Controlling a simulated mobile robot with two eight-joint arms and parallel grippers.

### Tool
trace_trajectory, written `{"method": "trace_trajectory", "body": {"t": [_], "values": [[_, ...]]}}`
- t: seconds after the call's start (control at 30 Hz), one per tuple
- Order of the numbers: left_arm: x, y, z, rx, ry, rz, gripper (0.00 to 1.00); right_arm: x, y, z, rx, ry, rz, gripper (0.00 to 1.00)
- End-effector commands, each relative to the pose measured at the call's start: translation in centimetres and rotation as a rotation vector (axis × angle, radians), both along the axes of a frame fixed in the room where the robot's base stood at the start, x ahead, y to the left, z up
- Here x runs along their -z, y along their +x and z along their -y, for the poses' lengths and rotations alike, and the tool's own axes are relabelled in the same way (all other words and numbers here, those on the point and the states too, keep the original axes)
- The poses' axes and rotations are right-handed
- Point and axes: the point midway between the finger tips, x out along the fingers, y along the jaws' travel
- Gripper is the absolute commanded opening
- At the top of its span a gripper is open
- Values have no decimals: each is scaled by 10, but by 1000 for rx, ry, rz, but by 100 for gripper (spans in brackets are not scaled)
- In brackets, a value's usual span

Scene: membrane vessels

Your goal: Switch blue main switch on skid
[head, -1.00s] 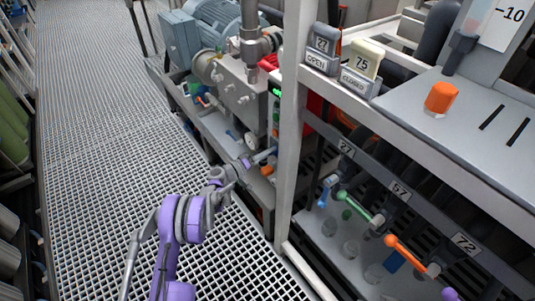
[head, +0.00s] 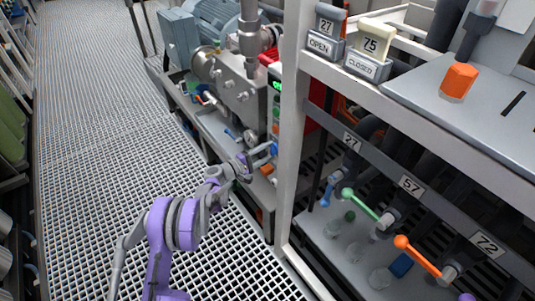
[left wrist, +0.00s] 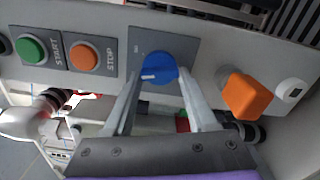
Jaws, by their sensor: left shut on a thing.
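The blue main switch (left wrist: 160,68) is a round knob with a white mark on a grey plate of the skid's panel. In the left wrist view my left gripper (left wrist: 160,85) has its two fingers on either side of the knob, shut on it. In the head view the left gripper (head: 266,152) reaches the panel behind the white frame post, and the blue switch (head: 274,149) shows small at its tip. My right gripper is not in view.
On the same panel are a green START button (left wrist: 31,49), an orange STOP button (left wrist: 83,55) and an orange square knob (left wrist: 246,96). A white post (head: 289,130) stands close right of my left gripper. Coloured valve handles (head: 361,205) are at right. Grating floor (head: 90,130) is clear at left.

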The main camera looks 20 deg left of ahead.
Motion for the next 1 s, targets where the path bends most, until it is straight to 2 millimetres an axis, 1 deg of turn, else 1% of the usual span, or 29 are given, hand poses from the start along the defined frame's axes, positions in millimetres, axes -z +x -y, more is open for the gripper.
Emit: {"method": "trace_trajectory", "body": {"t": [0.1, 0.4, 0.63, 1.0], "values": [[3, 0, 0, 1, -64, -52, 2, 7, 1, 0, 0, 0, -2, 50], [2, -1, 1, 1, -181, -143, 2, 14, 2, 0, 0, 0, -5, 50], [2, -1, 1, 1, -217, -170, 2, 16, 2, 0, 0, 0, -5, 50], [2, -1, 1, 1, -223, -175, 2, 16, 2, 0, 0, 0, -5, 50]]}}
